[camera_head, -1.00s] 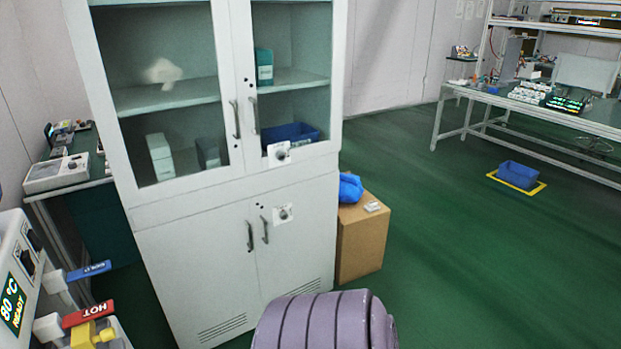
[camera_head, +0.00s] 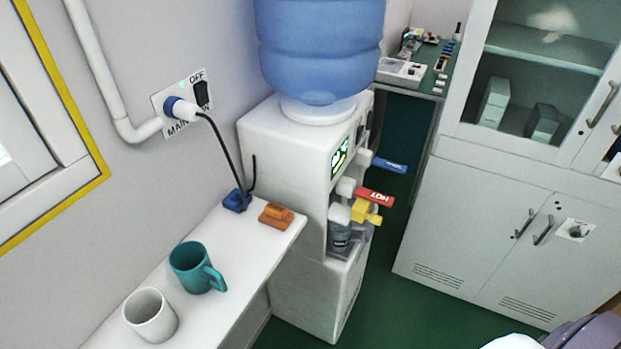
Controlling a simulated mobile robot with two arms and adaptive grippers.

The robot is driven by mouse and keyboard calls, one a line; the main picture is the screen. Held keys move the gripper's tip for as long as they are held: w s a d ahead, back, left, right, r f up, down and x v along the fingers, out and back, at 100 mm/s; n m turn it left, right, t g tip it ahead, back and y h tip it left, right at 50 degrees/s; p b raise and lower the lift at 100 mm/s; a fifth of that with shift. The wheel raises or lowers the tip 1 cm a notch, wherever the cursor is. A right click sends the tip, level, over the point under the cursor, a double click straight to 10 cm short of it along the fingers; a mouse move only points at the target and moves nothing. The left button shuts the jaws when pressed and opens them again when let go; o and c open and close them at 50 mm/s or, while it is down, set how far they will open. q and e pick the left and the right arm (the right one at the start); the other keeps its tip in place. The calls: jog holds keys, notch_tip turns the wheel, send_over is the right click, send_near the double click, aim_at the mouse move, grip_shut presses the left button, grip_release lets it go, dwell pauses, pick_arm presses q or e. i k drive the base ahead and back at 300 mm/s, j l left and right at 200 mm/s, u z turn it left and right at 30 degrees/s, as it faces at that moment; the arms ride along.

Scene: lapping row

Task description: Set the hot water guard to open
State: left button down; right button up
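The white water dispenser (camera_head: 285,160) stands against the wall, with a blue bottle (camera_head: 320,50) on top. On its front are a blue tap lever (camera_head: 388,165) and a red lever marked HOT (camera_head: 374,197). A yellow part (camera_head: 364,212), which looks like the hot water guard, sits just below the red lever. Whether it is open or shut I cannot tell from this angle. A dark item, perhaps a cup, is in the tap bay below. Neither of my grippers is in view.
A white cabinet (camera_head: 480,215) stands right; green floor lies between.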

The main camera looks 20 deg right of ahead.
aim_at(360, 211)
jog(key=k+l, duration=0.15)
jog(key=l, duration=0.15)
jog(key=k+l+z, duration=0.1)
jog(key=l, duration=0.25)
jog(key=k+l, duration=0.3)
jog(key=l, duration=0.3)
jog(key=z, duration=0.05)
